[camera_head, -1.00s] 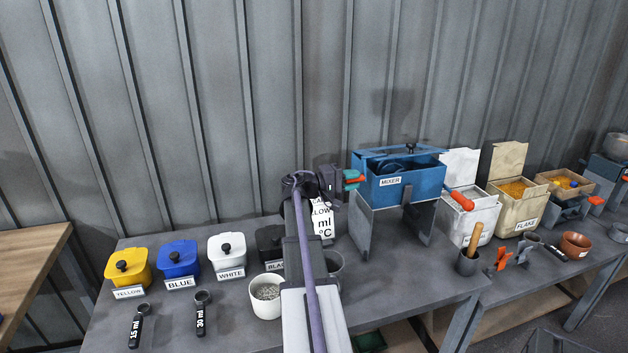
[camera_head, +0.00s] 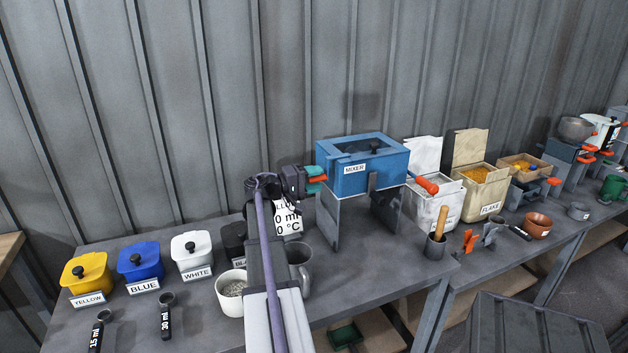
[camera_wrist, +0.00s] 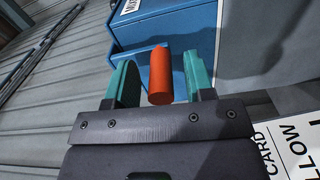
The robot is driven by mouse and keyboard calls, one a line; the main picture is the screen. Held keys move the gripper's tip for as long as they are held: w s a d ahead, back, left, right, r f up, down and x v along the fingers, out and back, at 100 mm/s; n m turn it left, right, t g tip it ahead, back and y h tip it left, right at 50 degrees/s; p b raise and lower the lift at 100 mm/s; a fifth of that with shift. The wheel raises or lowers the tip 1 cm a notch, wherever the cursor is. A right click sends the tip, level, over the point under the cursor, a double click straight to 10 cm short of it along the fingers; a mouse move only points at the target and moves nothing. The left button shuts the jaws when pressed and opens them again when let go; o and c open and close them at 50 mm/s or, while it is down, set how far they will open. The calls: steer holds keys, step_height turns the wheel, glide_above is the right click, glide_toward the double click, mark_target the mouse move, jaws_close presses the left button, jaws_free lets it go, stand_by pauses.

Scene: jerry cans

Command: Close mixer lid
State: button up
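The blue mixer (camera_head: 384,177) stands on a grey stand, with its label on the front. My gripper (camera_head: 318,179) is at the mixer's left side. In the wrist view, an orange handle (camera_wrist: 160,78) stands between the two teal fingers of my gripper (camera_wrist: 161,76). A gap shows on both sides of the handle, so the fingers are open around it. The blue mixer wall (camera_wrist: 190,30) is just beyond.
Yellow (camera_head: 86,274), blue (camera_head: 142,261) and white (camera_head: 192,248) lidded containers stand at left. A white cup (camera_head: 231,298) and a grey mug (camera_head: 301,262) are near my arm.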

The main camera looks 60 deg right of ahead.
steer(key=v, duration=1)
steer(key=shift+w+a, duration=0.25)
steer(key=shift+a, duration=0.1)
steer(key=s+a+f+t+y, duration=0.1)
steer(key=a+f+t+y, duration=0.3)
steer(key=f, duration=0.3)
steer(key=w+a+f+n+t+y+p, duration=0.1)
steer(key=w+a+f+n+t+y, duration=0.1)
steer(key=a, duration=0.6)
steer(key=w+a+f+n+t+y+p, duration=0.1)
steer(key=w+a+f+t, duration=0.15)
steer(key=a, duration=0.55)
steer(key=w+a+n+t+y+p, duration=0.1)
steer(key=a+n+t+y+p, duration=0.2)
steer(key=a, duration=3.2)
steer(key=n+y+p, duration=0.1)
steer(key=n+y, duration=0.2)
steer(key=shift+w, duration=0.3)
